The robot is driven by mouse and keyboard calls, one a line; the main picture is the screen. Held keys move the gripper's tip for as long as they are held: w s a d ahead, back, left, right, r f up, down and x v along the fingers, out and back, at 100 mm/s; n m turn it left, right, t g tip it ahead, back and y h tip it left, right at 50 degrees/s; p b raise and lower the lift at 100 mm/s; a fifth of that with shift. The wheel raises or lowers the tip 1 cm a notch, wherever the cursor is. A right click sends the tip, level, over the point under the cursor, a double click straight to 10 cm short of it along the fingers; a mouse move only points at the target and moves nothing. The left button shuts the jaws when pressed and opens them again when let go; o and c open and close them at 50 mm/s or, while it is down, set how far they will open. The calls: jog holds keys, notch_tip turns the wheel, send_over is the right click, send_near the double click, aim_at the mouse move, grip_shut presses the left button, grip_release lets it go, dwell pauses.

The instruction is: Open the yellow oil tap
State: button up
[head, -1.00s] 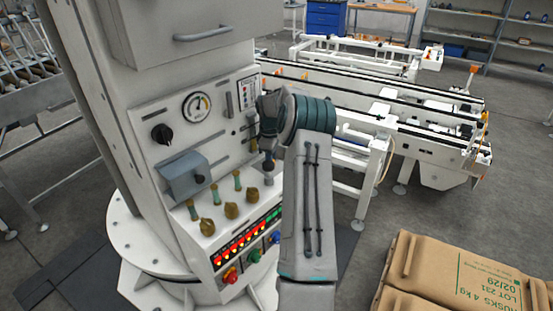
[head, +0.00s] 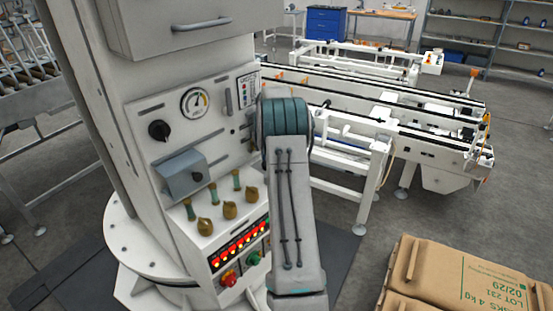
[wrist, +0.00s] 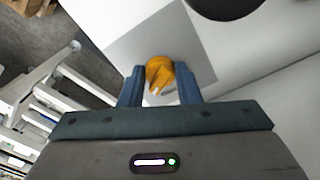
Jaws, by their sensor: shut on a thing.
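The yellow oil tap (wrist: 158,74) shows in the wrist view as an orange-yellow knob on a grey patch of a pale panel. My gripper (wrist: 159,80) has one blue finger on each side of the knob and is shut on it. In the head view my own arm hides both the fingers and this tap at the right side of the machine column (head: 215,165). How far the tap is turned cannot be told.
A grey box (head: 182,174), a black knob (head: 159,130) and a gauge (head: 194,103) are nearby. A conveyor (head: 400,130) stands behind; cartons (head: 460,283) lie front right.

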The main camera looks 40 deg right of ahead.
jog(key=m, duration=0.5)
jog(key=shift+s+a+f+m, duration=0.1)
jog(key=shift+a+f+m, duration=0.15)
jog(key=shift+m, duration=0.05)
dwell(0.4)
jog(key=o, duration=1)
jog(key=shift+r, duration=0.1)
jog(key=shift+d+r, duration=0.1)
jog(key=shift+r+b, duration=0.25)
jog(key=shift+b, duration=0.05)
jog(key=r+b, duration=0.1)
jog(key=r, duration=1.2)
jog(key=shift+s+r, duration=0.1)
jog(key=shift+s, duration=0.1)
jog(key=shift+a, duration=0.2)
